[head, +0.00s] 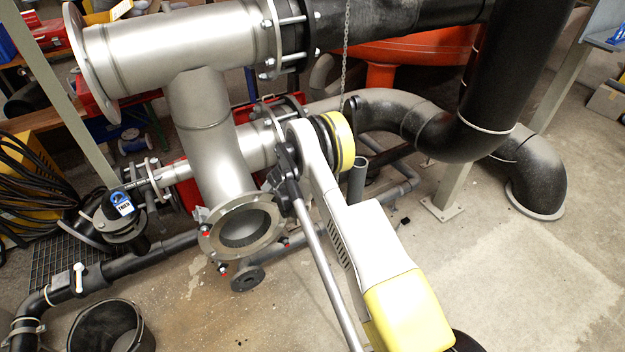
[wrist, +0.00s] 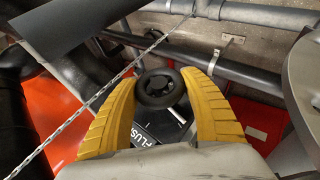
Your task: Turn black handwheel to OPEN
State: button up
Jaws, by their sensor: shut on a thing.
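The black handwheel (wrist: 158,90) is a small round wheel with a hub in the middle of the wrist view. My gripper (wrist: 161,80) has its two ribbed yellow fingers on either side of it, closed on its rim. I cannot make out an OPEN mark or how far the wheel is turned. In the head view my white and yellow arm reaches toward the pipework, and the gripper and the black handwheel are hidden.
A chain (wrist: 95,98) runs slantwise close to the left finger. Grey and black pipes (wrist: 245,72) and a red surface (wrist: 55,110) lie around. In the head view an open pipe flange (head: 240,228) stands left of my arm. Bare floor (head: 520,270) lies to the right.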

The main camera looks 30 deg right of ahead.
jog(key=shift+h, duration=1)
jog(key=shift+n, duration=0.3)
jog(key=o, duration=1.2)
jog(key=shift+c, duration=0.2)
jog(key=v, duration=0.7)
jog(key=shift+s+a, duration=0.2)
